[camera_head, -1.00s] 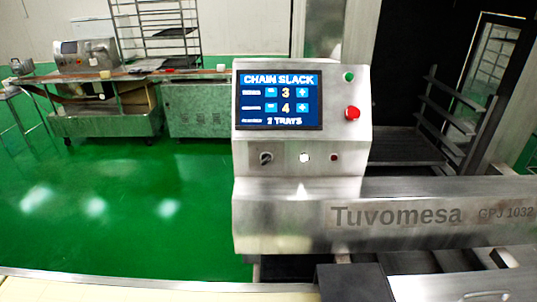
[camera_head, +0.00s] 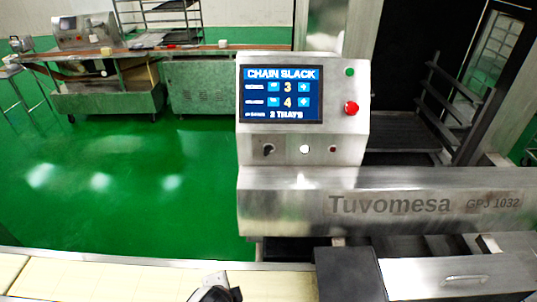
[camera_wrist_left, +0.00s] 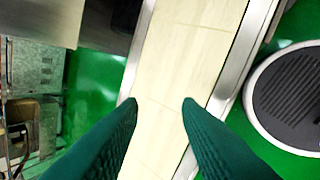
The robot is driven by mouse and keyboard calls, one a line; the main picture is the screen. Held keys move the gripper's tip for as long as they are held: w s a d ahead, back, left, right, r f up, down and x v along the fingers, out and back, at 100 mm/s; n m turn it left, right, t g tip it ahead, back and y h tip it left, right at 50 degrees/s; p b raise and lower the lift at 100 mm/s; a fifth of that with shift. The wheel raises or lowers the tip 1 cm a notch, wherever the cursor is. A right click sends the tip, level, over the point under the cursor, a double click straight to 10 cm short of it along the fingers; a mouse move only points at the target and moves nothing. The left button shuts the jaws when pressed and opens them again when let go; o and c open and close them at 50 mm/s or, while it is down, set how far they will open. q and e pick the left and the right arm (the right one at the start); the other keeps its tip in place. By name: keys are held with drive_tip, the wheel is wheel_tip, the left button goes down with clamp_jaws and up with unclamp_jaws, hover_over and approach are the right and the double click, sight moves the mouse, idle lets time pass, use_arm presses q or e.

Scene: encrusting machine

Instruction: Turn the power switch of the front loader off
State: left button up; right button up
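The front loader's control box (camera_head: 347,140) stands in the middle of the head view, with a lit screen (camera_head: 281,94) reading CHAIN SLACK. Below the screen are a dark rotary switch (camera_head: 268,150), a white round button (camera_head: 304,149) and a small red one (camera_head: 333,150). My left gripper shows at the bottom of the head view (camera_head: 220,292), mostly cut off. In the left wrist view its two green fingers (camera_wrist_left: 160,102) are apart with nothing between them, over the pale conveyor belt (camera_wrist_left: 188,55). My right gripper is in neither view.
A red knob (camera_head: 351,108) and a green button (camera_head: 350,72) sit right of the screen. The steel beam (camera_head: 400,205) marked Tuvomesa runs right. A dark box (camera_head: 349,273) stands beside the belt. Green floor (camera_head: 130,190) lies open on the left.

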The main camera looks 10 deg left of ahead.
use_arm(q)
drive_tip(key=w+d+r+m+t+y, duration=0.25)
drive_tip(key=w+r+m+t, duration=0.25)
drive_tip(key=w+r+m, duration=0.5)
drive_tip(key=m+t+p, duration=0.1)
drive_tip(key=m+t, duration=0.6)
drive_tip(key=m, duration=1.4)
approach(268, 153)
drive_tip(key=p+x, duration=0.2)
drive_tip(key=x, duration=0.6)
drive_tip(key=shift+w+f, duration=0.1)
drive_tip(key=shift+w, duration=0.15)
drive_tip(key=shift+c, duration=0.2)
clamp_jaws()
